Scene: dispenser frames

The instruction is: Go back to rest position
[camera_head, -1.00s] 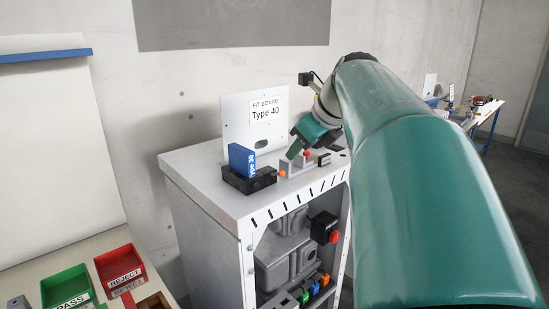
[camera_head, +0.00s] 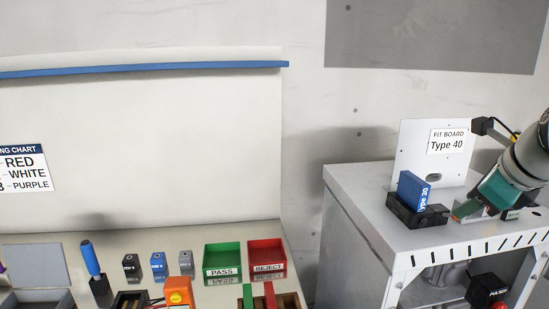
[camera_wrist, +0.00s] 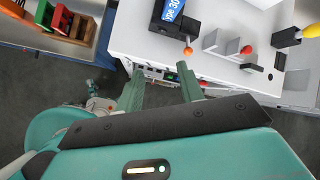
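My gripper (camera_wrist: 159,82) shows its two fingers apart in the wrist view, with nothing between them. In the head view my gripper (camera_head: 462,211) is at the right, tilted down beside the dispenser items on the white cabinet (camera_head: 357,192). A blue block labelled Type 30 (camera_head: 412,191) stands in a black holder (camera_head: 402,212) on the cabinet top. The blue block (camera_wrist: 172,9) also shows at the top of the wrist view, apart from my fingers. A white Fit Board sign reading Type 40 (camera_head: 408,150) stands behind it.
A bench at the left holds a green PASS tray (camera_head: 222,280), a red REJECT tray (camera_head: 267,278), several small blocks and an orange meter (camera_head: 178,291). In the wrist view, an orange ball (camera_wrist: 188,51) and grey brackets (camera_wrist: 221,40) sit on the cabinet. Dark floor (camera_wrist: 75,75) lies between.

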